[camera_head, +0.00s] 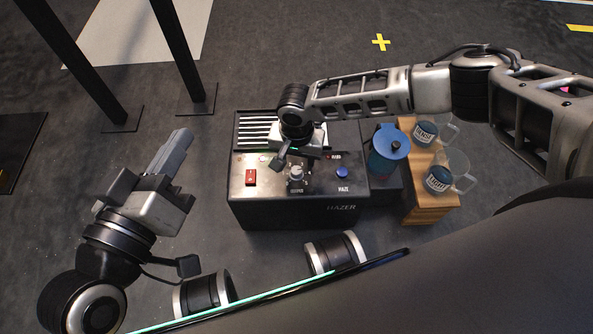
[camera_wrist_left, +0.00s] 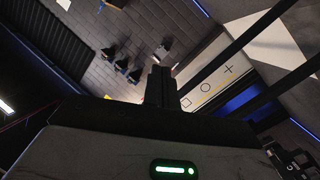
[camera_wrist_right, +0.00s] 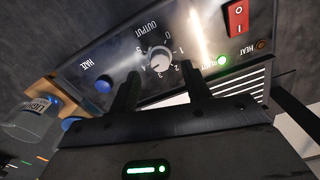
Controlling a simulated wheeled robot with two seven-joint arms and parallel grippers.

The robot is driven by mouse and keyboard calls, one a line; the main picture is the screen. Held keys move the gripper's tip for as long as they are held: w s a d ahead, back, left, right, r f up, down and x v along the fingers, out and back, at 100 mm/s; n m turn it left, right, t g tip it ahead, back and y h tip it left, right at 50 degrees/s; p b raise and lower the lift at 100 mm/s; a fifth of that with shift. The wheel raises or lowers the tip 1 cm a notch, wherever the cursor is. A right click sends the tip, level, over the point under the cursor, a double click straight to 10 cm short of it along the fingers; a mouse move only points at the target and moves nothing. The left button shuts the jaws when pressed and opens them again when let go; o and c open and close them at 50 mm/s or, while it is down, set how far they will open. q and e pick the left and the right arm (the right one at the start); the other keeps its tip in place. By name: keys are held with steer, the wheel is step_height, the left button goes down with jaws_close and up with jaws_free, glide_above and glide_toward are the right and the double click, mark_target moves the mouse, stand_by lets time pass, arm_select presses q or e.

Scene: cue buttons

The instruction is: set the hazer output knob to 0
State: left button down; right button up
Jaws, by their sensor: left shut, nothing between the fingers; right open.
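The hazer (camera_head: 300,215) is a dark box on the floor in the middle of the head view. Its output knob (camera_head: 296,173) is light grey and sits on the top panel, also seen in the right wrist view (camera_wrist_right: 160,59).
The panel also has a red rocker switch (camera_wrist_right: 237,18), a blue haze button (camera_wrist_right: 103,84), a green lamp (camera_wrist_right: 222,61) and a dim heat lamp (camera_wrist_right: 261,44). A blue jug (camera_head: 388,152) and a wooden stand (camera_head: 430,207) with labelled mugs stand right of the hazer.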

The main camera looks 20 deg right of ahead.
mark_target(297, 170)
step_height(297, 170, down, 3)
steer(key=shift+f+b, duration=0.1)
steer(key=shift+b, duration=0.5)
arm_select(q)
steer(key=r, duration=0.1)
steer(key=w+m+t, duration=0.1)
steer(key=r+t+h, duration=0.1)
steer(key=shift+w+a+r+m, duration=0.25)
steer(key=shift+w+r+m, duration=0.05)
arm_select(e)
steer(key=c, duration=1)
arm_select(q)
steer(key=shift+r, duration=0.1)
